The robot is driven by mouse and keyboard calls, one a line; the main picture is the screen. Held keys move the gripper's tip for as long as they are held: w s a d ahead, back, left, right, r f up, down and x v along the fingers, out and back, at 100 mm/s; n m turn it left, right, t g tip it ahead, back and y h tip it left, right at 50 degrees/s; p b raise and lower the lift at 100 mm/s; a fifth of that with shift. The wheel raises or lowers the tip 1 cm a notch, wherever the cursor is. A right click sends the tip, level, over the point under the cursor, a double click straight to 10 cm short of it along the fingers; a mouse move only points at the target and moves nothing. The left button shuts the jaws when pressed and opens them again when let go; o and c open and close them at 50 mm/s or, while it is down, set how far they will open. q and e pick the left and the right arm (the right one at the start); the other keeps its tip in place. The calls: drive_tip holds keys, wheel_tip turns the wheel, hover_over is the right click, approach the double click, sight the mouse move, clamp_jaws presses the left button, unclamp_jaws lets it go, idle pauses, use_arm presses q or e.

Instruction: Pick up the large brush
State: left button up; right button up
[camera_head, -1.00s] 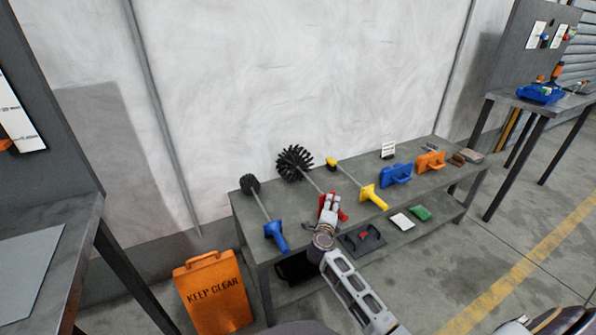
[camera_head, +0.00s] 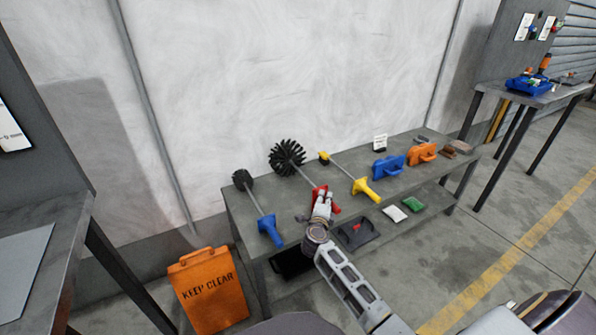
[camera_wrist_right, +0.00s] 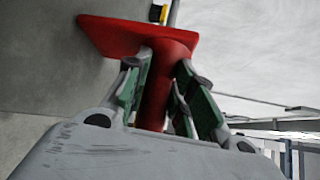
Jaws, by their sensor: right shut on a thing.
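The large brush (camera_head: 287,157) has a round black bristle head, a grey rod and a red handle (camera_head: 320,194). It lies on the grey table among other brushes, its head toward the wall. My right gripper (camera_head: 323,203) is at the red handle, partly covering it in the head view. In the right wrist view, the red handle (camera_wrist_right: 158,85) with its wide flared guard runs between the green-padded fingers of my right gripper (camera_wrist_right: 158,98), which is shut on it. The bristle head is out of the wrist view. My left gripper is not in view.
A smaller blue-handled brush (camera_head: 270,228) lies left of it and a yellow-handled brush (camera_head: 365,189) right. Blue (camera_head: 388,167) and orange (camera_head: 422,153) handled blocks stand farther right. An orange KEEP CLEAR sign (camera_head: 208,289) stands left on the floor. The wall is behind.

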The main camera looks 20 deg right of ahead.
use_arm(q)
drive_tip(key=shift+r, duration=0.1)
use_arm(e)
drive_tip(key=shift+r, duration=0.2)
drive_tip(key=shift+r+p, duration=0.35)
drive_tip(key=shift+r, duration=0.05)
wheel_tip(320, 180, up, 2)
drive_tip(key=shift+r+p, duration=0.2)
drive_tip(key=shift+p, duration=0.45)
wheel_tip(320, 180, up, 2)
drive_tip(key=shift+p, duration=0.5)
wheel_tip(320, 180, up, 2)
drive_tip(key=shift+p, duration=0.5)
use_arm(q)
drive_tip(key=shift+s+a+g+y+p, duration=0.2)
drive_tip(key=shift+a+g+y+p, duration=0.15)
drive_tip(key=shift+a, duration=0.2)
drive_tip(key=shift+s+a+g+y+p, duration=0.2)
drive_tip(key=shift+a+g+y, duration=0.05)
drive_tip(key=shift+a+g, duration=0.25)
use_arm(e)
drive_tip(key=shift+r, duration=1.3)
